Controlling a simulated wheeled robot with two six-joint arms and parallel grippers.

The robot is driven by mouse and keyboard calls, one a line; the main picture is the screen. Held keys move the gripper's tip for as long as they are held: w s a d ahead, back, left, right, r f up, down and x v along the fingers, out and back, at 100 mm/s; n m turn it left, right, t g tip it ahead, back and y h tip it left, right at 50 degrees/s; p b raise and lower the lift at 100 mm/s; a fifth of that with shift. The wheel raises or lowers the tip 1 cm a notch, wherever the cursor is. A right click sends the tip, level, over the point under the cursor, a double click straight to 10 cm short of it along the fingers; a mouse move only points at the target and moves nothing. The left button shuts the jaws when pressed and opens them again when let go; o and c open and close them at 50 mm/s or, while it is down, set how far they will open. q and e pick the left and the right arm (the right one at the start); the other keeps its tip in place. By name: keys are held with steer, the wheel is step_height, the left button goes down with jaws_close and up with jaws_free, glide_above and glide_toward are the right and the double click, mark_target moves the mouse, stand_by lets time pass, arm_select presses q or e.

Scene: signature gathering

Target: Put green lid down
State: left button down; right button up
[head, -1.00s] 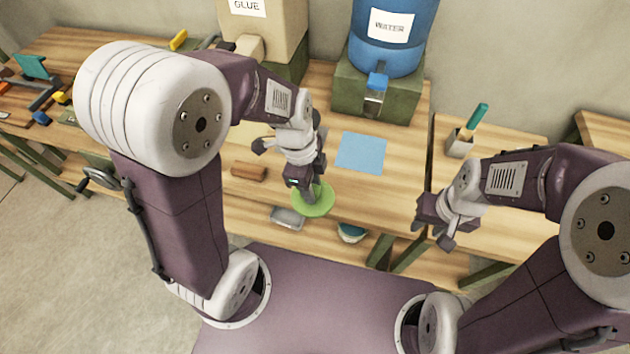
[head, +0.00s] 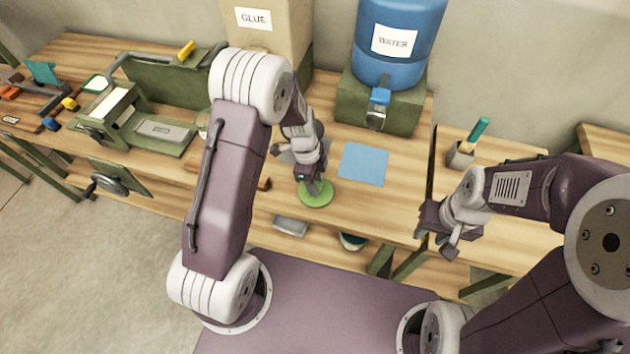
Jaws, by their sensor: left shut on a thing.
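The green lid (head: 318,197) is a round disc low over the wooden workbench, near its front edge and left of the blue square sheet. I cannot tell whether it touches the bench. My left gripper (head: 313,187) points down on the lid from above and is shut on it, hiding the lid's upper middle. My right gripper (head: 437,230) hangs to the right, by the front of the bench, away from the lid. Its fingers are too small and turned to read.
A blue sheet (head: 363,164) lies flat on the bench. A blue water container (head: 399,40) and a glue container (head: 265,40) stand behind. A green press (head: 150,125) is at left. A cup (head: 461,155) stands at right. A grey tray (head: 290,226) sits below the bench top.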

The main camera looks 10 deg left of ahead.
arm_select(q)
steer(key=shift+s+f+b, duration=0.15)
steer(key=shift+f+b, duration=0.05)
steer(key=shift+b, duration=0.15)
steer(key=c, duration=1)
jaws_free()
steer(key=shift+c, duration=0.2)
steer(key=shift+r, duration=0.1)
step_height(320, 180, up, 12)
steer(key=a, duration=0.2)
steer(key=s+a+f+n+t+y, duration=0.1)
steer(key=s+a+f+n, duration=0.1)
steer(key=s+n, duration=1.1)
steer(key=a+n, duration=0.1)
steer(key=n, duration=0.4)
steer(key=shift+a+n+y, duration=0.2)
steer(key=shift+n+y, duration=0.1)
steer(key=shift+n, duration=0.1)
